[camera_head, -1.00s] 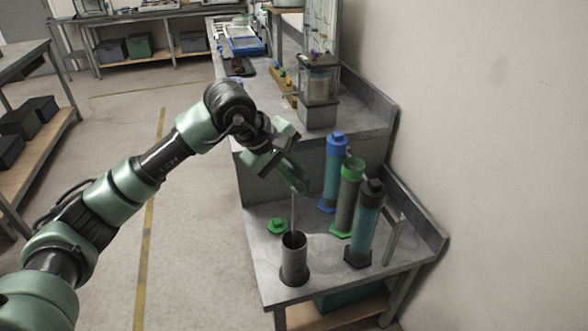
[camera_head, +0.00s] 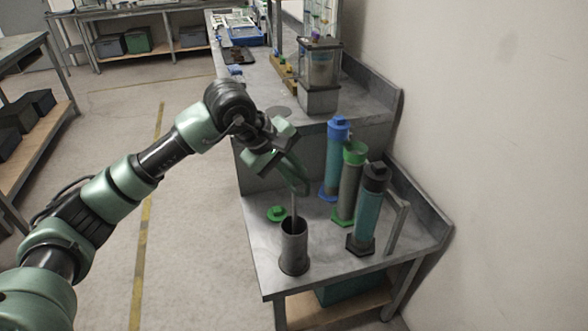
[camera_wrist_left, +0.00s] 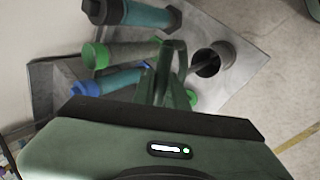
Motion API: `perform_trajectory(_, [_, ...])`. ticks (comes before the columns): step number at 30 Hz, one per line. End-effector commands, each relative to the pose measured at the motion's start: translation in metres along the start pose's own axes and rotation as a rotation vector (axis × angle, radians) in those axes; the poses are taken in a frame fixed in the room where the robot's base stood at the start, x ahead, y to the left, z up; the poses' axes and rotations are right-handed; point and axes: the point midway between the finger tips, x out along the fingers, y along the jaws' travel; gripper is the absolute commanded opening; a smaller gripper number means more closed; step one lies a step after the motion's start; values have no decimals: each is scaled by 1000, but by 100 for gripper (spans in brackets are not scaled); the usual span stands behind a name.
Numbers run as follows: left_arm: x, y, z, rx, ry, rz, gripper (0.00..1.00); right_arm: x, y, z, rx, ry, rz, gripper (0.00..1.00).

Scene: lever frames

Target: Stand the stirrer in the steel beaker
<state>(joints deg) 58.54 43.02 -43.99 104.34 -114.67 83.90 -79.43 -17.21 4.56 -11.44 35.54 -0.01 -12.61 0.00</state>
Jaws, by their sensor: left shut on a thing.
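The steel beaker (camera_head: 294,252) stands upright on the lower grey bench, near its front left. The stirrer (camera_head: 294,207) is a thin grey rod hanging nearly upright from my left gripper (camera_head: 302,186). Its lower part is inside the beaker's mouth, so its lower end is hidden. My left gripper is shut on the stirrer's upper part, just above the beaker. In the left wrist view the gripper's green fingers (camera_wrist_left: 172,62) point toward the beaker (camera_wrist_left: 222,55), and the rod (camera_wrist_left: 196,67) runs into its dark opening. My right gripper is not in view.
Three capped cylinders, blue (camera_head: 335,160), green (camera_head: 350,185) and black-topped (camera_head: 371,210), stand to the right of the beaker. A green stopper-like piece (camera_head: 277,213) lies behind it to the left. A raised bench (camera_head: 300,128) rises behind. The bench front edge is close to the beaker.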

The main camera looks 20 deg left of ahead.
Motion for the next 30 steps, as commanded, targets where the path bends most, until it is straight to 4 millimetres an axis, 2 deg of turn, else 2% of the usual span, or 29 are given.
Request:
perform_trajectory(5, [1,0,0,0,0,1,0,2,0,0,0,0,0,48])
perform_trajectory(15, [19,-12,0,0,1,2,0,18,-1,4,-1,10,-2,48])
perform_trajectory(24, [22,-14,0,0,0,2,0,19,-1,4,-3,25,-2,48])
perform_trajectory(25, [22,-14,0,0,0,2,22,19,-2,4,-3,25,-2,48])
perform_trajectory(27, [23,-14,0,0,0,2,39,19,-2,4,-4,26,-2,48])
perform_trajectory(30, [23,-15,0,0,0,1,39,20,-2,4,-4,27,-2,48])
